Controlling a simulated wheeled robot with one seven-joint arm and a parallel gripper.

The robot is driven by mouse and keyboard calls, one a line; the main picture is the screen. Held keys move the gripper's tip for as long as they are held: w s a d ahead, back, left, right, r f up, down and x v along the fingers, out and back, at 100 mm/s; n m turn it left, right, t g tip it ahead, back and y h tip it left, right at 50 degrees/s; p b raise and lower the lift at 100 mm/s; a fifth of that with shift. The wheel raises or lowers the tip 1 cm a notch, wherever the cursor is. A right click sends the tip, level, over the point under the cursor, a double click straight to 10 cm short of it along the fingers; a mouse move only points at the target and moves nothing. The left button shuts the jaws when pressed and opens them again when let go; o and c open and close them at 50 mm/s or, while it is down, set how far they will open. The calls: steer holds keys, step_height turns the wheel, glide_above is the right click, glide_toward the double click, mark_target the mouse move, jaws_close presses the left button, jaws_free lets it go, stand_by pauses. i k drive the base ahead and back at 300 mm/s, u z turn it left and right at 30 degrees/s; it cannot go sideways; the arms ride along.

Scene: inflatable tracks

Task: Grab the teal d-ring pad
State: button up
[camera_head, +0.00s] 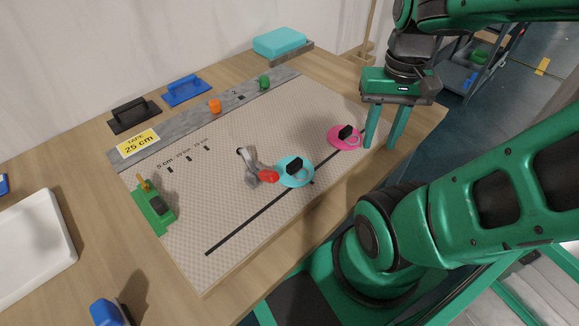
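The teal d-ring pad (301,180) is a round teal disc with a black block standing on it. It lies on the light textured mat near a black line, right of the middle of the table. A grey tool with a red end (262,174) lies at its left, the red end close to the disc's edge; I cannot tell if they touch. My gripper (383,124) has two green fingers pointing down, apart and with nothing visible between them. It is to the right of the teal pad, over the table's right part, beyond a pink pad.
A pink pad (340,141) with a black block lies beside my gripper. A green device (153,207) stands on the mat's left edge. Black and blue (187,90) handled blocks, orange and green pieces line the back. A white tray (36,257) is at left. The mat's front is clear.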

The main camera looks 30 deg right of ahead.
mark_target(294, 171)
steer(key=u, duration=0.05)
steer(key=k, duration=1.65)
steer(key=z, duration=0.65)
steer(key=i, duration=1.5)
